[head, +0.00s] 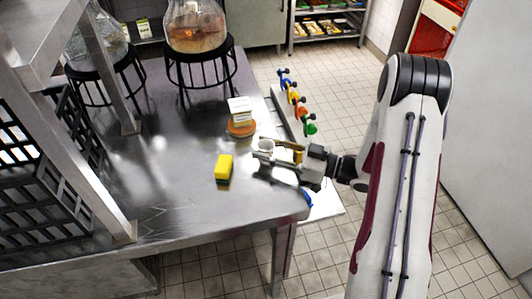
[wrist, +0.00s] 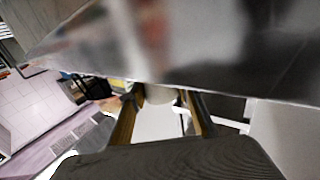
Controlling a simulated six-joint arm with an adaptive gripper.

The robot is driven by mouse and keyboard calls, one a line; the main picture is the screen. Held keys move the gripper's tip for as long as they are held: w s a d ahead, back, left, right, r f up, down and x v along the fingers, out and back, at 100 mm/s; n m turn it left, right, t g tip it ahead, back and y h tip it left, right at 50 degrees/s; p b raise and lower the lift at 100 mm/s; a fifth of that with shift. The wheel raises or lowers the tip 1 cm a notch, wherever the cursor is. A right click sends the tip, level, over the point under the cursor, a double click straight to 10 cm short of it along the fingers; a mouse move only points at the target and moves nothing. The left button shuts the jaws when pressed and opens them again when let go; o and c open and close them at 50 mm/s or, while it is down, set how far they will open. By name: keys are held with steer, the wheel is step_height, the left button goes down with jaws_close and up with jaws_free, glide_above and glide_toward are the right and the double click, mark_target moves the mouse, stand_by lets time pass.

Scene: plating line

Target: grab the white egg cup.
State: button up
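The white egg cup (head: 266,145) is on the steel table near its right edge, at the tips of my gripper (head: 268,150). In the wrist view a pale rounded thing, which looks like the egg cup (wrist: 164,97), shows between the two brass-coloured fingers of my gripper (wrist: 162,100). The fingers stand apart, one on each side of it. I see no clear grip on it; contact is hard to make out. The lower part of the cup is hidden by the fingers in the head view.
A yellow and dark sponge (head: 224,168) lies left of my gripper. A white stacked block on an orange-brown round base (head: 241,128) stands just behind. A rack with coloured knobs (head: 297,100) is beyond the table's right edge. The table's front left is clear.

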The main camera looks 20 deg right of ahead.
steer(key=shift+c, duration=1.2)
steer(key=shift+r, duration=0.1)
step_height(320, 180, up, 10)
